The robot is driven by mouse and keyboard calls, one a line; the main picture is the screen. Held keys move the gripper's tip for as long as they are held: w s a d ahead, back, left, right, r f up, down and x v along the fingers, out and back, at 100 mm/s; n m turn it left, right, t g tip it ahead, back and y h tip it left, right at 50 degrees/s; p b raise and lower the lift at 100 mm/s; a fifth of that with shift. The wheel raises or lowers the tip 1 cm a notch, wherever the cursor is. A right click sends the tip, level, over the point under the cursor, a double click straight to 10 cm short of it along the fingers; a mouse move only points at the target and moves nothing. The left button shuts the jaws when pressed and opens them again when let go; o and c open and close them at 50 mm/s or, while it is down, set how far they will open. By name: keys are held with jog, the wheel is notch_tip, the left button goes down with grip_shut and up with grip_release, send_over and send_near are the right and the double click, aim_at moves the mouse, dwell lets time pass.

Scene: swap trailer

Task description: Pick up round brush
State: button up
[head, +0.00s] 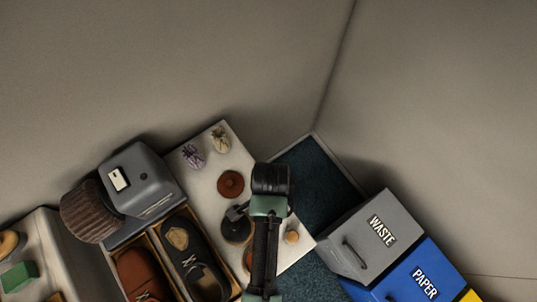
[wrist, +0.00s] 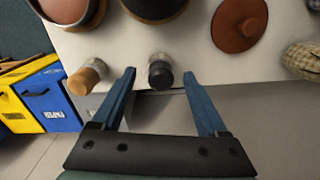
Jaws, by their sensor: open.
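Two small upright pieces stand near the table edge in the wrist view: one with a black top and greyish body (wrist: 160,74), one with a tan wooden top (wrist: 85,79). A reddish-brown round piece with a knob (wrist: 240,24) lies farther back; it also shows in the head view (head: 230,184). Two larger round pieces, one brownish-pink (wrist: 64,8) and one dark (wrist: 152,7), are cut by the top edge. I cannot tell for certain which is the round brush. My gripper (wrist: 159,73) is open and empty, its fingers either side of the black-topped piece in the picture.
The pale table (head: 207,193) also holds a purple bundle (head: 192,155) and a cream bundle (head: 221,139). Shoes in boxes (head: 193,262) and a grey machine (head: 145,180) stand left. Grey waste (head: 345,235) and blue paper (head: 410,275) bins stand right.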

notch_tip(320, 180, down, 2)
grip_shut()
dwell(0.5)
